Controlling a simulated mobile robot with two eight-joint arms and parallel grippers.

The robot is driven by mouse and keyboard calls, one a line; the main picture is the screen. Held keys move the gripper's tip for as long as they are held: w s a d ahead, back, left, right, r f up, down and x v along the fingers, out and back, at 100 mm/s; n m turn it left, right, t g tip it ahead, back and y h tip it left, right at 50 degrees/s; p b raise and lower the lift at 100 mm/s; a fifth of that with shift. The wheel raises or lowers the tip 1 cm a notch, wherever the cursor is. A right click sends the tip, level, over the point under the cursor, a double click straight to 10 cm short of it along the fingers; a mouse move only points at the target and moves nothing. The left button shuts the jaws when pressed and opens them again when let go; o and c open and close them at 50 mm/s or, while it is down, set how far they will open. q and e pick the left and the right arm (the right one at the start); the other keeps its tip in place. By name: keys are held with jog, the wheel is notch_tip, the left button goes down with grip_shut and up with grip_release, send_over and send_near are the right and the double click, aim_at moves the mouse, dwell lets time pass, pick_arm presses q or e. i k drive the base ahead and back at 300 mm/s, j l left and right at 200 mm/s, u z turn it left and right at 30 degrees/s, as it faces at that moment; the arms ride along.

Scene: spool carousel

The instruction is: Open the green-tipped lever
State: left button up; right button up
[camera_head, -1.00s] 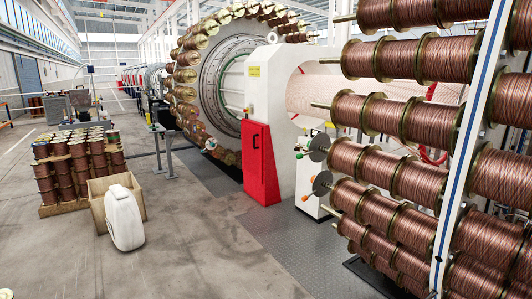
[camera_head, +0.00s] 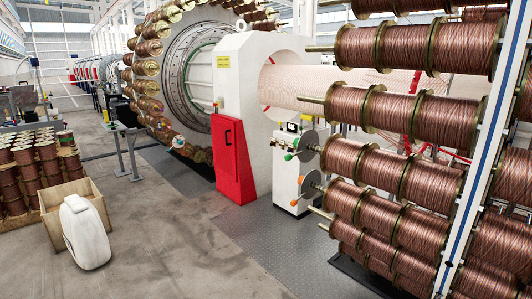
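The green-tipped lever (camera_head: 288,157) shows as a small green knob beside the upper dark round disc (camera_head: 308,146), right of centre. A lower lever with an orange tip (camera_head: 293,203) sits beside the lower dark disc (camera_head: 311,184). Both are in front of or against a white cabinet (camera_head: 288,170) left of the copper spool rack; the lever arms are too small to make out clearly, so I cannot tell their position. Neither of my grippers is in view.
Copper wire spools (camera_head: 352,169) on a rack fill the right side. A red cabinet door (camera_head: 232,160) stands left of the levers. A wooden crate (camera_head: 52,196) and white canister (camera_head: 85,232) stand at left. The grey floor plate (camera_head: 265,240) before the levers is clear.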

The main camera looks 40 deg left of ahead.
aim_at(288, 157)
jog(key=i+j, duration=0.1)
jog(key=j, duration=0.35)
jog(key=j+u, duration=0.1)
jog(key=j, duration=0.35)
jog(key=i+j, duration=0.15)
jog(key=j, duration=0.3)
jog(key=i+j+u, duration=0.1)
jog(key=j, duration=0.35)
jog(key=i+j, duration=0.1)
jog(key=j, duration=0.3)
jog(key=u, duration=0.05)
